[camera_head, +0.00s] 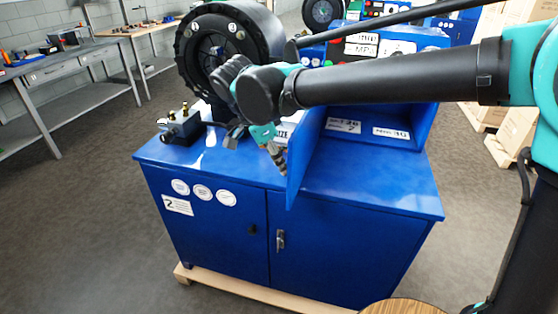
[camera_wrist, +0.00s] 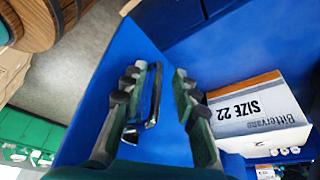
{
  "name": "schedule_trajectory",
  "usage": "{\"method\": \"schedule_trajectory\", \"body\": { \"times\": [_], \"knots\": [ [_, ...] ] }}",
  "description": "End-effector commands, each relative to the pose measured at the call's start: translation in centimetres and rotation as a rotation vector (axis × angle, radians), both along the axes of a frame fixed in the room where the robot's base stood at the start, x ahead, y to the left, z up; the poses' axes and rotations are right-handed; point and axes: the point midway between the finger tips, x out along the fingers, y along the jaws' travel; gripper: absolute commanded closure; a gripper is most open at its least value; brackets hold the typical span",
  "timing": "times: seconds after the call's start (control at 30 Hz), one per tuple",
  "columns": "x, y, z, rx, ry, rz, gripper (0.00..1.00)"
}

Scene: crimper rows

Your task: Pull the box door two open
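A blue box with white labels (camera_head: 390,136) stands on the blue cabinet. Its blue door panel (camera_head: 306,155) stands out toward the front, at an angle to the box. In the wrist view the door (camera_wrist: 105,85) fills the left middle, with a shiny metal handle (camera_wrist: 153,95) on it. My gripper (camera_head: 278,158) is at the left side of the door in the head view. In the wrist view my gripper (camera_wrist: 158,78) is open, its dark-padded fingers apart, with the handle between them, nearer the left finger. Whether either finger touches the handle I cannot tell.
A white carton marked SIZE 22 (camera_wrist: 258,115) lies beyond the right finger. A black wheel-like machine (camera_head: 228,50) and a small metal device (camera_head: 180,125) stand left on the cabinet (camera_head: 215,225). Floor in front is clear.

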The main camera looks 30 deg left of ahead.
Motion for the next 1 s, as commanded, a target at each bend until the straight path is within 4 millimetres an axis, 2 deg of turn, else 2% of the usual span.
{"method": "schedule_trajectory", "body": {
  "times": [0.23,0.37,0.8,1.0],
  "knots": [
    [0.1,0.0,0.1,0.000,-0.002,-0.001,0.71],
    [-0.2,0.2,0.9,0.000,-0.002,-0.001,0.71],
    [-2.9,2.0,8.6,-0.001,-0.002,0.001,0.71],
    [-3.6,2.5,10.6,0.001,-0.002,-0.001,0.71]
  ]
}}
